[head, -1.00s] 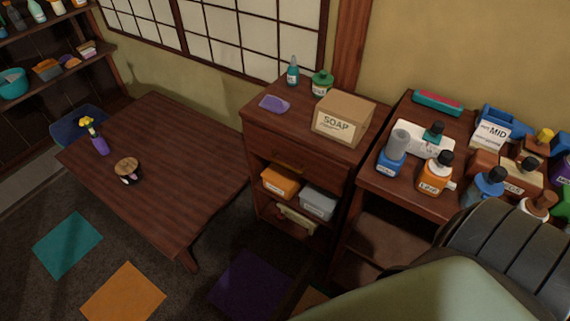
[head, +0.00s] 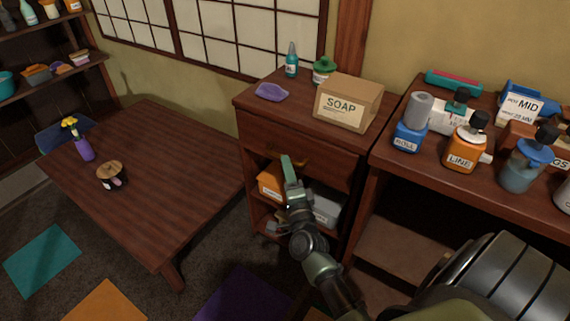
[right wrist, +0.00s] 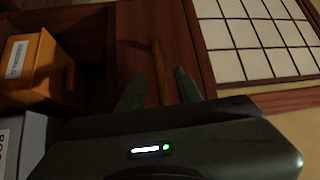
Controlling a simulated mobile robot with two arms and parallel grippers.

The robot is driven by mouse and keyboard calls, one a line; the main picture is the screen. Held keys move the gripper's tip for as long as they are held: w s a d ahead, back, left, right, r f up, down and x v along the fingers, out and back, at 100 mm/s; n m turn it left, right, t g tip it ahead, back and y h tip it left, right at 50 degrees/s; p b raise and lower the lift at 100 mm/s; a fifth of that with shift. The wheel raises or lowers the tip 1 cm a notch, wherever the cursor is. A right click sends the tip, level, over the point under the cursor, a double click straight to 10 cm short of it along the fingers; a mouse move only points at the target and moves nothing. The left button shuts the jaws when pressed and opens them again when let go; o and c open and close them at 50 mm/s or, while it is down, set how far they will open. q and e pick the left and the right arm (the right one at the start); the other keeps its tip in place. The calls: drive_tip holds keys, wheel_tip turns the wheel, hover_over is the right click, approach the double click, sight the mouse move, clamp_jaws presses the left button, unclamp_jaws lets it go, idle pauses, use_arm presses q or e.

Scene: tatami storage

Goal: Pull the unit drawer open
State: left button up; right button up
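The unit drawer (head: 262,143) is the dark wooden front under the top of the small unit, and it looks shut. Its brass-coloured bar handle (head: 302,161) is partly hidden behind my right gripper (head: 288,166). In the right wrist view my right gripper (right wrist: 158,90) is open, with one finger on each side of the handle (right wrist: 158,66). Gaps show between the handle and both fingers, so it is not gripped. How deep the handle sits between the fingers is hard to tell. My left gripper is not in view.
A soap box (head: 347,104), purple dish (head: 271,92) and two bottles stand on the unit. Below the drawer are an orange box (head: 271,184) and a grey box (head: 326,208). A low table (head: 150,190) stands left, a crowded shelf (head: 425,166) right.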

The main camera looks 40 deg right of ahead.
drive_tip(key=shift+x, duration=1.5)
clamp_jaws()
drive_tip(key=shift+f, duration=0.1)
